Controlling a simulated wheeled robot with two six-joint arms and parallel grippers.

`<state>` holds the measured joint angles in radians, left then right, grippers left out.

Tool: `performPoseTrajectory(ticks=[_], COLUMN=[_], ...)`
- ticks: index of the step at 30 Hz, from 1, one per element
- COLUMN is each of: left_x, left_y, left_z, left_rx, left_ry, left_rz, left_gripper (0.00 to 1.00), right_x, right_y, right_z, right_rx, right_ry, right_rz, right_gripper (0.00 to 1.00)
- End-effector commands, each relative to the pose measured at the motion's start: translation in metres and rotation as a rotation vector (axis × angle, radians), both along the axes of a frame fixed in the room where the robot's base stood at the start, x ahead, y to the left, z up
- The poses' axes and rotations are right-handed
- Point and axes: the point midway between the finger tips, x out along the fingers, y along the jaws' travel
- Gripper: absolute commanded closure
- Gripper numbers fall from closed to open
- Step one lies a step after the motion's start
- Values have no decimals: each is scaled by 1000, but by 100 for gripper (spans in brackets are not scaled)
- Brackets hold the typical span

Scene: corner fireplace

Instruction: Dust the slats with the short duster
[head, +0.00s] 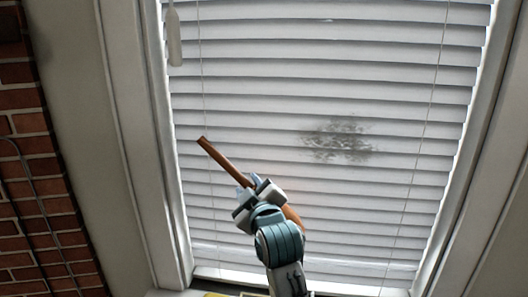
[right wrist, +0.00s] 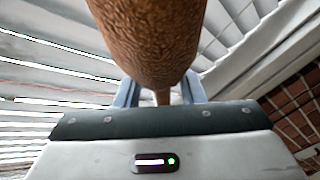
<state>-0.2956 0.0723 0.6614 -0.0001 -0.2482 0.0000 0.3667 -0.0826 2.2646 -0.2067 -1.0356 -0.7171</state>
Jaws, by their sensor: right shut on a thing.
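The white blind slats (head: 320,80) fill the window in the head view. A dark smudge of dust (head: 342,140) lies on them right of centre. My right gripper (head: 254,184) is in front of the lower slats, below and left of the smudge. It is shut on the short duster (head: 218,156), whose brown stick points up and left. An orange-brown part shows behind the gripper on the other side. In the right wrist view the thick, textured brown part of the duster (right wrist: 148,45) looms close, with its thin stick between the fingers (right wrist: 160,96). My left gripper is not in view.
A white window frame (head: 140,150) borders the blind. A brick wall (head: 35,170) stands at the far left. A pull-cord handle (head: 174,38) hangs at the upper left, and thin cords (head: 422,130) run down the slats. A yellow edge shows at the bottom.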

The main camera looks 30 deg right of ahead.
Motion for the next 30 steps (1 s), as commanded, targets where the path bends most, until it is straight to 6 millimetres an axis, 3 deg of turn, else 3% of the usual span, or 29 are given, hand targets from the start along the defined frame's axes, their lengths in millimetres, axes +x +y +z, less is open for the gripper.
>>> performPoseTrajectory(ticks=[1, 3, 6, 9, 14, 30], left_x=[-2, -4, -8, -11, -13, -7], left_y=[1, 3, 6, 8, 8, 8], left_z=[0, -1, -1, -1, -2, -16], left_rx=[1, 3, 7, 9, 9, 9], left_ry=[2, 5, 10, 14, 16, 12], left_rz=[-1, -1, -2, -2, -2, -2], left_gripper=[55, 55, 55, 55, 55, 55], right_x=[-4, -12, -23, -31, -33, 7], right_y=[-3, -9, -16, -19, -24, -52], right_z=[28, 57, 89, 108, 117, 115], right_rx=[-22, -58, -98, -124, -141, -142], right_ry=[-62, -123, -182, -212, -226, -224], right_rz=[-46, -103, -159, -192, -209, -207], right_gripper=[83, 83, 83, 83, 83, 83])
